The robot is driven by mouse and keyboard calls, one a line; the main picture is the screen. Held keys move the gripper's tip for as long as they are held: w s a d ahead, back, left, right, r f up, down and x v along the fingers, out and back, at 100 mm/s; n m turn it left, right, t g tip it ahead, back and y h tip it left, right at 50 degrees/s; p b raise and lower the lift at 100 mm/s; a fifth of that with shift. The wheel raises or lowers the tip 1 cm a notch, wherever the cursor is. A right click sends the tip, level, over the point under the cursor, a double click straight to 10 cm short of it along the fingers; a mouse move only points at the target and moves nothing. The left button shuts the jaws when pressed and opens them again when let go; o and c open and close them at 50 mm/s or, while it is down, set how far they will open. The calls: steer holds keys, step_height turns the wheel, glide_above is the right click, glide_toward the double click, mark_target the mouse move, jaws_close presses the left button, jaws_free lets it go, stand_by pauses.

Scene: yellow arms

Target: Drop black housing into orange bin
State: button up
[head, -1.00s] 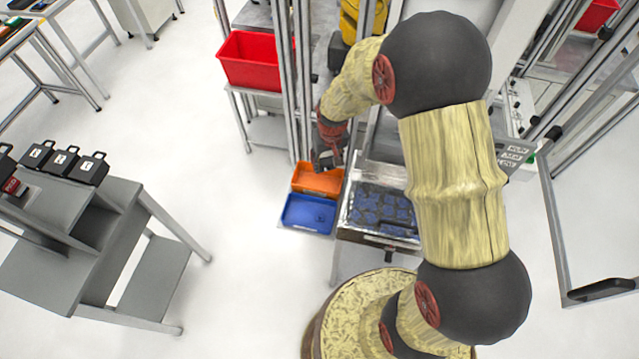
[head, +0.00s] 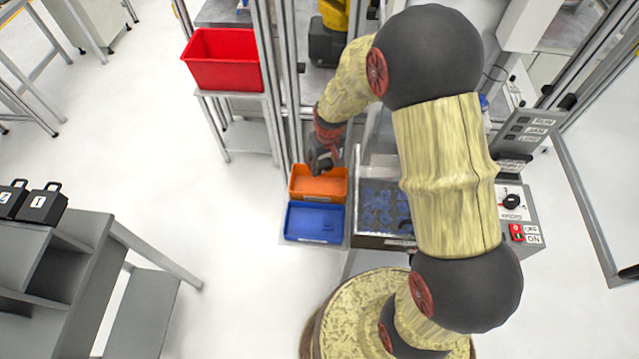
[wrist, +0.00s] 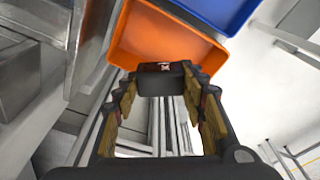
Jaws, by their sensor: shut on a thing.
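My gripper (head: 323,163) is above the back part of the orange bin (head: 318,185) in the head view. In the wrist view my gripper (wrist: 163,105) is shut on the black housing (wrist: 165,76), a dark block with a small light mark, held between the fingertips. The housing overlaps the near rim of the orange bin (wrist: 155,35) in that view. The bin's visible floor looks empty. In the head view the housing is hard to tell from the dark gripper.
A blue bin (head: 314,222) sits directly in front of the orange one. A tray of blue parts (head: 385,212) is to their right. Metal frame posts (head: 285,100) stand close behind and left of the bins. A red bin (head: 222,60) is on a stand at back left.

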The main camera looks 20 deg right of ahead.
steer(key=shift+s+f, duration=0.1)
steer(key=shift+f, duration=0.25)
step_height(320, 180, down, 5)
steer(key=b, duration=0.3)
steer(key=shift+f+b, duration=0.1)
steer(key=shift+b, duration=0.25)
steer(key=o, duration=1.1)
steer(key=r, duration=0.4)
steer(key=s+r, duration=0.1)
steer(key=r, duration=0.7)
steer(key=shift+s+d, duration=0.1)
steer(key=shift+s, duration=0.15)
